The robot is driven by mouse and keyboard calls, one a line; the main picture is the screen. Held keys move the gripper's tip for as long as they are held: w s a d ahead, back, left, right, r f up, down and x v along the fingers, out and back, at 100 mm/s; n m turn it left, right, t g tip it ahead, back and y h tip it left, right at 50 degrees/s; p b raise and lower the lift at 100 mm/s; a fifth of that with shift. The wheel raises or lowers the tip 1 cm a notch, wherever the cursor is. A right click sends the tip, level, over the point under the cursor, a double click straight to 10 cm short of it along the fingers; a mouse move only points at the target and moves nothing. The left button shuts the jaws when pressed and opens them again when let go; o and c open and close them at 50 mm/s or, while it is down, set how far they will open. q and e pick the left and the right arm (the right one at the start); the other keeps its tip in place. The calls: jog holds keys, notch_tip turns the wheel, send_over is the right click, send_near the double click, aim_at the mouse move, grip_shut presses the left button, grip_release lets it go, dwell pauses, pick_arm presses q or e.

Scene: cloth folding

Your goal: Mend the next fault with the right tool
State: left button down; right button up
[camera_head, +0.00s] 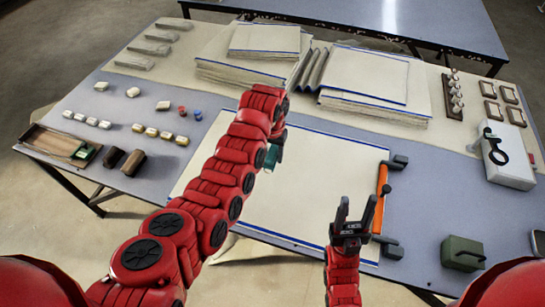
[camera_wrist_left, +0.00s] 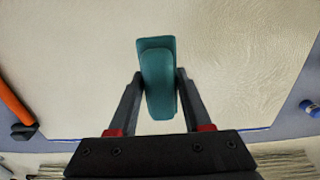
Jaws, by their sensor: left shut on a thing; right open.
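A cream cloth sheet (camera_head: 320,190) with blue edges lies flat on the grey table, and fills most of the left wrist view (camera_wrist_left: 80,60). My left gripper (camera_wrist_left: 160,76) is shut on a teal tool (camera_wrist_left: 158,95) with a rounded body, over the sheet. In the head view the teal tool (camera_head: 271,157) shows only partly behind my left arm. Faint ripples show on the sheet in the wrist view; I cannot tell if they are a fault. My right gripper (camera_head: 356,210) is open and empty, fingers up, over the sheet's lower right part.
An orange bar (camera_head: 382,186) with black mounts stands along the sheet's right edge. A green box (camera_head: 462,253) and a white case (camera_head: 508,165) are at right. Cloth stacks (camera_head: 365,75) fill the back. Small blocks and a wooden tray (camera_head: 40,141) lie at left.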

pick_arm(q)
jog(key=shift+f, duration=0.15)
dwell(0.3)
jog(key=shift+f+b, duration=1.75)
jog(key=shift+f, duration=1.25)
jog(key=shift+f+b, duration=0.65)
jog(key=shift+f, duration=0.35)
jog(key=shift+a, duration=0.15)
